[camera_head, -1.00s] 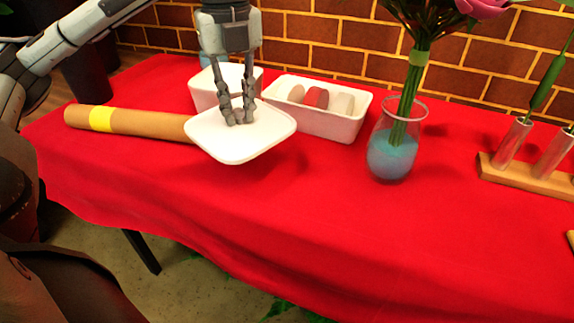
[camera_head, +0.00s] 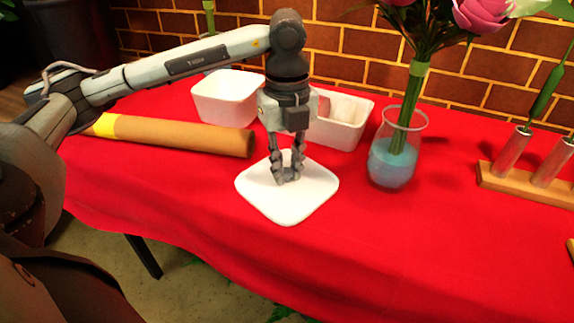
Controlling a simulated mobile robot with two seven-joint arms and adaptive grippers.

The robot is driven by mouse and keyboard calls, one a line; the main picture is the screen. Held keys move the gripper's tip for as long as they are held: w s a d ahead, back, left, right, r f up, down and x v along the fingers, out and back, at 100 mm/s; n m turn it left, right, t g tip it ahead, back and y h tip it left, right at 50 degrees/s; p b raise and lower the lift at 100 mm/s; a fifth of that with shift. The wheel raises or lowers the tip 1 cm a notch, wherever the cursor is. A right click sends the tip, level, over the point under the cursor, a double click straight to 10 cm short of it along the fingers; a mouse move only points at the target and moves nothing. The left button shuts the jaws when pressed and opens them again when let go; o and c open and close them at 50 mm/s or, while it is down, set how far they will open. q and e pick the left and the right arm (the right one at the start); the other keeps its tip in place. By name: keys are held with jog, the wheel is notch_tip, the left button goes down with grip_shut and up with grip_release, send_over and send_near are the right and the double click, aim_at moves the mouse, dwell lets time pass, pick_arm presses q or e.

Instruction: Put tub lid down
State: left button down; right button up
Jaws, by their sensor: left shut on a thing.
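The white tub lid (camera_head: 286,205) is a flat square with rounded corners, low over or on the red cloth in front of the tubs. I cannot tell for sure whether it touches the cloth. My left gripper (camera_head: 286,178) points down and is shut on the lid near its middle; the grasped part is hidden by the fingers. A white open tub (camera_head: 226,98) stands behind and to the left. My right gripper is not in view.
A second white tub (camera_head: 345,128) stands behind my gripper, its contents partly hidden. A glass vase (camera_head: 392,165) with flowers is right of the lid. A brown roll (camera_head: 190,136) lies left. The red table (camera_head: 400,250) is clear in front.

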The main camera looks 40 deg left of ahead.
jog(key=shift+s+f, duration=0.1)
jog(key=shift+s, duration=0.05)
pick_arm(q)
jog(key=shift+f, duration=0.15)
jog(key=c, duration=1.4)
grip_release()
jog(key=shift+c, duration=0.2)
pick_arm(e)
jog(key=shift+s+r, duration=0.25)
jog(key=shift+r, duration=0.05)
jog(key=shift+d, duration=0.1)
